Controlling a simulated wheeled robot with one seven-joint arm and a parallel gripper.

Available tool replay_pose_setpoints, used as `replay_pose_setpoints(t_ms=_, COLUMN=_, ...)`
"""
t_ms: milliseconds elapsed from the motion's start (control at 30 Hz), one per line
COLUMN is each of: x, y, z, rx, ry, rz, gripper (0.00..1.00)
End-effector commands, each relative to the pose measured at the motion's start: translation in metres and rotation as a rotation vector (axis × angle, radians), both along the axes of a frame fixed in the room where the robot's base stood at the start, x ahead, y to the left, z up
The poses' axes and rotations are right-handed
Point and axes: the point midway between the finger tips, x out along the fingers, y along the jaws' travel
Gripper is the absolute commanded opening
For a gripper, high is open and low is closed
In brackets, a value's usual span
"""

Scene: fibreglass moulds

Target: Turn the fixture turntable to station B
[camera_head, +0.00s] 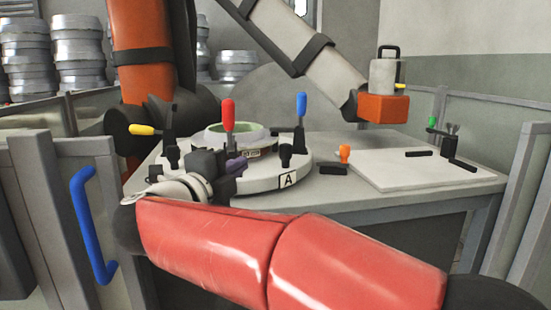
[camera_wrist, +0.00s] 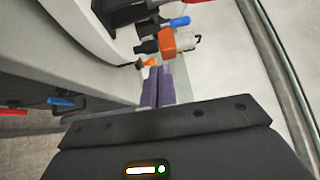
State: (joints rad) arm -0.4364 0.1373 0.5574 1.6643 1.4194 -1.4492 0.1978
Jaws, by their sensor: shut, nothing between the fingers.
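No B mark is visible. My gripper (camera_head: 240,163) is at the disc's front left; its purple fingers are together and empty. In the wrist view the fingers (camera_wrist: 158,88) point past the white disc edge (camera_wrist: 82,30); I cannot tell whether they touch anything.
A white board (camera_head: 395,170) lies on the bench's right, with black bars and an orange knob (camera_head: 344,153) near it. Another arm's orange and grey tool (camera_head: 383,105) hangs above. A gate with a blue handle (camera_head: 92,225) stands at left. Metal parts (camera_head: 80,55) are stacked behind.

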Motion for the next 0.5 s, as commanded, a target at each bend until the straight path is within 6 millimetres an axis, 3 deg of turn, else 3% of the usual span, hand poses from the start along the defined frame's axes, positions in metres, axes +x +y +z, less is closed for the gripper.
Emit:
replay_pose_setpoints(t_ms=233, x=0.0, y=-0.004, z=-0.012, rx=0.042, ry=0.038, rz=-0.07, gripper=0.0)
replay_pose_setpoints(t_ms=500, x=0.045, y=-0.029, z=-0.011, rx=0.041, ry=0.038, rz=-0.072, gripper=0.0)
